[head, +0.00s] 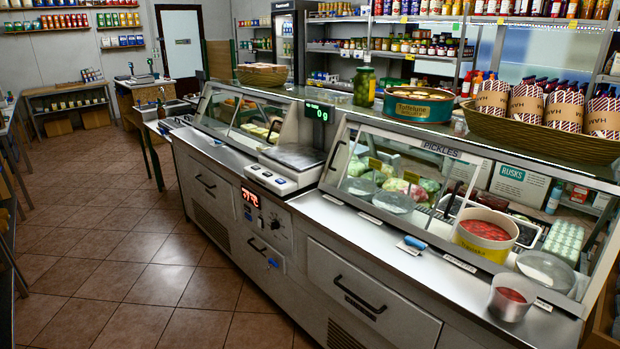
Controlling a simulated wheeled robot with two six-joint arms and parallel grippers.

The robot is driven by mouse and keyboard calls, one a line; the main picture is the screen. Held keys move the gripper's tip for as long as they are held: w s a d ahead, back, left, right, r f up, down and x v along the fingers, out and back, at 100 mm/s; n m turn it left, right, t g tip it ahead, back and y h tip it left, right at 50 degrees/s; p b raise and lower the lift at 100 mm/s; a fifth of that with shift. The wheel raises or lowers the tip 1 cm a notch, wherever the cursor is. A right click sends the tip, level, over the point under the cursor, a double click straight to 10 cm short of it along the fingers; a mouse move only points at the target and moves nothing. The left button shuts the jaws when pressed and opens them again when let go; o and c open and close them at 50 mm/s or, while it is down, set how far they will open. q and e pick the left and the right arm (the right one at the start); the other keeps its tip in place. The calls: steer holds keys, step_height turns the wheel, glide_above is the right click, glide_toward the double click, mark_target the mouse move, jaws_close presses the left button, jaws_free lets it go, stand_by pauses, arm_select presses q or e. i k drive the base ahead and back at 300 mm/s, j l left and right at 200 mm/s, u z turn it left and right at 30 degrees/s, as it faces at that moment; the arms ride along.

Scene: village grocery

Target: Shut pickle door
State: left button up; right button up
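The counter's right glass case has a "PICKLES" label (440,149) on its top rail. Its sloped glass front (400,165) shows bowls and bagged greens behind it on the left. One dark handle (335,156) is at the left end, and another dark bar (451,201) stands near the middle. Right of that bar, a yellow and white tub (485,235) of red food and a tray of pale pieces (563,241) show clearly. I cannot tell how far the door stands open. Neither of my grippers is in view.
A small metal cup of red food (512,298) and a blue-handled tool (412,243) are on the steel ledge. A scale (292,160) stands left of the case. A green tin (418,105) and a basket (540,133) sit on top. The tiled floor (160,270) is clear.

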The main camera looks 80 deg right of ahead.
mark_target(473, 158)
steer(key=z, duration=3.15)
steer(key=i+j, duration=0.2)
steer(key=i, duration=0.15)
steer(key=i+j+u, duration=0.1)
steer(key=i, duration=0.25)
steer(key=j, duration=0.1)
